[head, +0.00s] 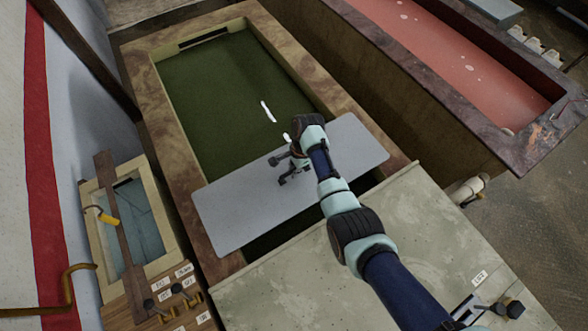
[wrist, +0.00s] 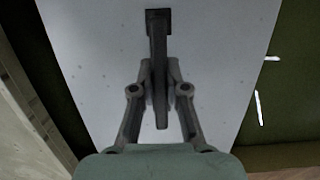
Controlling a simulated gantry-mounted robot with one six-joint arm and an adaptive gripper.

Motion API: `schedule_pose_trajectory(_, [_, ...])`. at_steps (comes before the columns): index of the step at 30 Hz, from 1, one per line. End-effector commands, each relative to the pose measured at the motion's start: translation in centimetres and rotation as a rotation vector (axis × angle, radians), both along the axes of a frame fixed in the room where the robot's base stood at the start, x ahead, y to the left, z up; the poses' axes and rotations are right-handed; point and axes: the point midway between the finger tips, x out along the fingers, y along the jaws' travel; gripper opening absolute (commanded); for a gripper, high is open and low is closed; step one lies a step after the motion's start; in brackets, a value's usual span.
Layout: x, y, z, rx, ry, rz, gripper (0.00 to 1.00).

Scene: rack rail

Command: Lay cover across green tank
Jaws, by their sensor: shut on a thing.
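The cover (head: 250,203) is a flat pale grey panel with rounded corners. In the head view it spans the near part of the green tank (head: 312,80) from side to side, its ends over or above both rims. I cannot tell whether it rests on the rims or hangs just above them. My gripper (head: 283,172) is over the panel's middle. In the wrist view my gripper (wrist: 160,85) is shut on the dark handle (wrist: 157,25) that stands on the cover (wrist: 90,60). The near end of the green tank is partly hidden by the cover and my arm.
A red tank (head: 470,60) stands at the upper right. A small basin (head: 140,230) with a plank across it is at the left. A pale bench top (head: 400,240) lies in front, with labelled fittings (head: 180,290) at lower left. White marks show in the green tank.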

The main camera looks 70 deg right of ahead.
Motion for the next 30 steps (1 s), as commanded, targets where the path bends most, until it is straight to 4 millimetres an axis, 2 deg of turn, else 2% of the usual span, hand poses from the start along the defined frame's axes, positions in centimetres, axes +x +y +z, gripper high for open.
schedule_pose_trajectory(13, [0.1, -0.1, -0.6, -0.001, -0.002, 0.000, 0.00])
schedule_pose_trajectory(14, [0.1, -0.1, -0.5, -0.001, -0.002, 0.000, 0.18])
schedule_pose_trajectory(18, [0.0, 0.0, -0.5, -0.001, -0.002, 0.000, 0.41])
schedule_pose_trajectory(26, [0.0, 0.0, -0.7, 0.001, 0.001, 0.000, 0.42])
schedule_pose_trajectory(30, [-0.1, -0.2, 0.3, -0.002, -0.001, 0.000, 0.42])
